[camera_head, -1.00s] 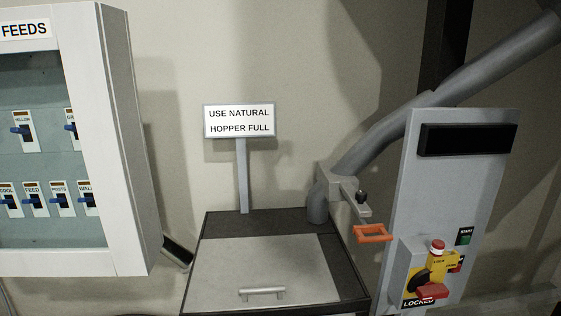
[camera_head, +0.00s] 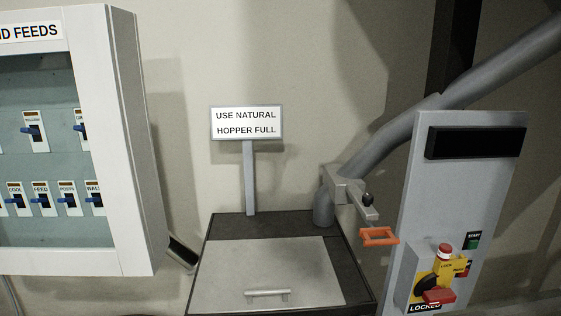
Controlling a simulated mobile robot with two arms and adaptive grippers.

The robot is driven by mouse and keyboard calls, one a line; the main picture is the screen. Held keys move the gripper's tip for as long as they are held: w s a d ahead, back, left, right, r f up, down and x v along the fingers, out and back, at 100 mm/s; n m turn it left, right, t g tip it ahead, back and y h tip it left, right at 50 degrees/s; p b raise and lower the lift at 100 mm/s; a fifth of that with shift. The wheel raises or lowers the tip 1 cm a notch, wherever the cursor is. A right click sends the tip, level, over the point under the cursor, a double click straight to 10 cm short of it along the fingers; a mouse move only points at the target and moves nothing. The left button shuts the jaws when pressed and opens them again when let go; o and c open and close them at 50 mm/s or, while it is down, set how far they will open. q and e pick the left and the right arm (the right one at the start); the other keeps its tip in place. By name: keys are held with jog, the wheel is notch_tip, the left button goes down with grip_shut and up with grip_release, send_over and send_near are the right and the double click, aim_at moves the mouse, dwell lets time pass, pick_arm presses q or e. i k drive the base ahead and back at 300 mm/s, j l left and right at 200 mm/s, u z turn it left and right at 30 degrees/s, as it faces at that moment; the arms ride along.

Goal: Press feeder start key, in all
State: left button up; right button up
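The grey control panel (camera_head: 449,200) stands at the right with a black display (camera_head: 476,143) near its top. A green key (camera_head: 473,240), labelled START, sits on its lower right part. Left of it is a yellow lockout device (camera_head: 450,264) with a red top, and a red padlock (camera_head: 438,297) hangs below, over a label reading LOCKED. A red key partly shows behind the lockout. Neither of my grippers is in view.
A dark hopper with a pale lid (camera_head: 265,268) and handle stands at centre. A sign (camera_head: 246,123) reads USE NATURAL HOPPER FULL. An orange handle (camera_head: 378,236) sticks out beside a grey pipe (camera_head: 450,96). An open-fronted switch cabinet (camera_head: 128,150) hangs left.

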aim_at(472, 244)
jog(key=z, duration=1.25)
